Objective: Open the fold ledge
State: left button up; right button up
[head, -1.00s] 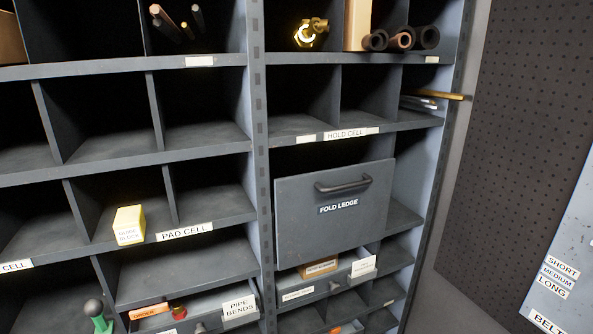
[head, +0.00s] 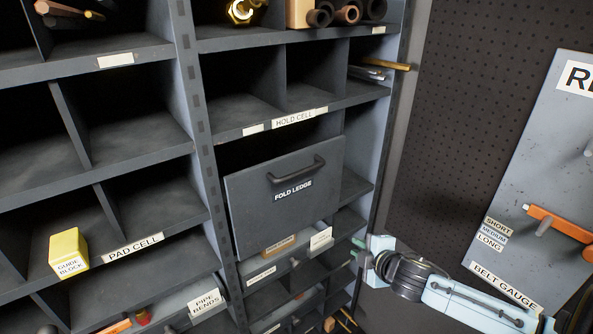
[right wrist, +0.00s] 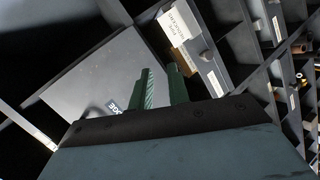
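The fold ledge (head: 255,215) is a dark grey panel standing upright across its cell in the right column, with a dark gap above its top edge. Its black bar handle (head: 297,172) is near the top, above the "FOLD LEDGE" label. My right gripper (head: 358,250) is to the right of the panel and below the handle, apart from both. In the right wrist view the panel (right wrist: 105,70) lies beyond the green fingers (right wrist: 163,88), which stand a little apart with nothing between them. The handle is partly hidden there. My left gripper is not in view.
Below the panel is a drawer (head: 262,275) with small labelled boxes. A thin yellow rod (head: 395,65) sticks out of the shelf at upper right. A yellow guide block (head: 68,252) sits at left. A belt gauge board (head: 500,235) hangs on the right pegboard (head: 455,100).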

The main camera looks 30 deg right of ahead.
jog(key=w+a+r+n+t+y+p, duration=0.15)
jog(key=a+r+n, duration=0.3)
jog(key=r, duration=0.95)
jog(key=n+t+y, duration=0.2)
send_near(298, 175)
jog(key=shift+m+h, duration=0.25)
jog(key=p+x, duration=0.3)
jog(key=x, duration=0.7)
jog(key=shift+w+a, duration=0.15)
jog(key=shift+w, duration=0.15)
grip_shut()
